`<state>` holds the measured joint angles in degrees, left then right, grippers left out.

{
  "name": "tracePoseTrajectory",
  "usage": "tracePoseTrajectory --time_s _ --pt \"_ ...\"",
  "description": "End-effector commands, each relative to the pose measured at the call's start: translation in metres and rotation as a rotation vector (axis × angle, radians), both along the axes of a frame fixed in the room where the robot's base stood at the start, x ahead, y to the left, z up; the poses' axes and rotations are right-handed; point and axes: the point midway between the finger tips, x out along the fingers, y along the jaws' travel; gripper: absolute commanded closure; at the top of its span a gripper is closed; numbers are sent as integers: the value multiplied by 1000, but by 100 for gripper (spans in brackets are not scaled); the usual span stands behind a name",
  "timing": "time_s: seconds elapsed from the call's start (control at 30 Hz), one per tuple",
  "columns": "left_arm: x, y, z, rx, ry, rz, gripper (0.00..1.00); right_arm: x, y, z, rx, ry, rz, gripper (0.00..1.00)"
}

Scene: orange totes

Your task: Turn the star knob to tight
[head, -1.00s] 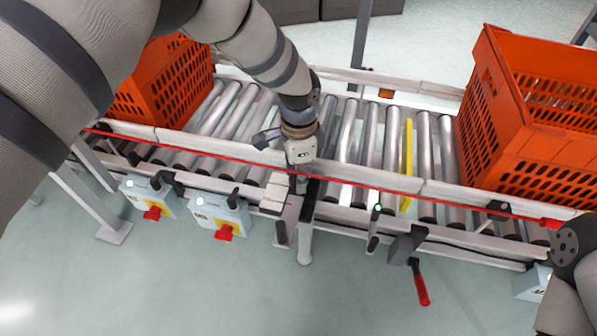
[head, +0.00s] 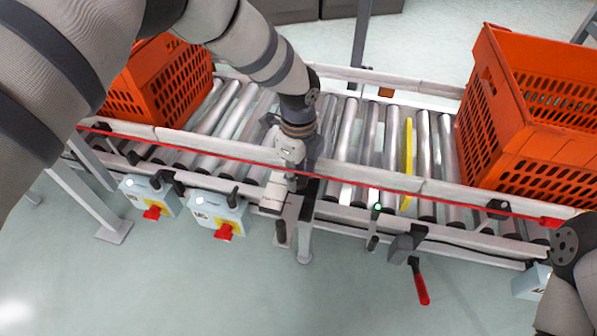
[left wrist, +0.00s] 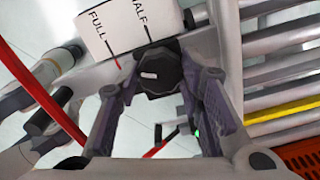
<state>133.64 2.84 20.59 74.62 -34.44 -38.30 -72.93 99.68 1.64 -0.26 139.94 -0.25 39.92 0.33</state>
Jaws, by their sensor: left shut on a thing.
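The dark star knob (left wrist: 160,75) sits on the rail between the fingers of my left gripper (left wrist: 158,95) in the left wrist view. It carries a short white mark. The fingers are shut on it from both sides. Beside the knob is a white plate (left wrist: 115,22) with the words FULL and HALF and black lines; no word "tight" is readable. In the head view my left gripper (head: 291,178) points down at the near rail, next to the white plate (head: 273,198), and hides the knob. My right gripper is out of view.
An orange tote (head: 165,80) stands on the rollers at left, another (head: 530,125) at right. A yellow strip (head: 407,150) lies between rollers. A red cord (head: 440,190) runs along the near rail. Blue-grey boxes with red switches (head: 223,231) and a red-handled lever (head: 420,285) hang in front.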

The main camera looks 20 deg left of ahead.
Motion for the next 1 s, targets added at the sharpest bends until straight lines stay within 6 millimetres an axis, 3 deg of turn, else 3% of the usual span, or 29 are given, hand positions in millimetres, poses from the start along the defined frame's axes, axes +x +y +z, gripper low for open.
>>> tracePoseTrajectory --time_s 0.67,0.7,0.77,1.0 --pt "0 0 -1 0 0 -58 94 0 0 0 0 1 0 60" --pt "0 0 -1 0 0 -58 61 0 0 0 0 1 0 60" --pt "0 0 0 0 0 -58 48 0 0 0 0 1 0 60" --pt "0 0 0 0 0 -56 45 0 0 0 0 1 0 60"
